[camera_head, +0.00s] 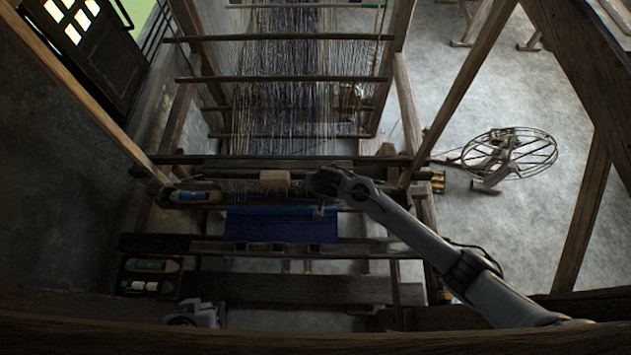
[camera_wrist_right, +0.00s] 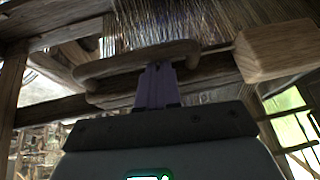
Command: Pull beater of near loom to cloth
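The near loom's beater (camera_head: 230,163) is a dark wooden bar across the warp in the head view. The blue cloth (camera_head: 275,228) lies below it in the picture, with a gap between them.
Shuttles (camera_head: 152,265) lie at the left on the loom. The breast beam (camera_head: 170,243) crosses below the cloth. Slanting frame posts (camera_head: 460,95) flank the arm. A spinning wheel (camera_head: 510,153) stands on the floor.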

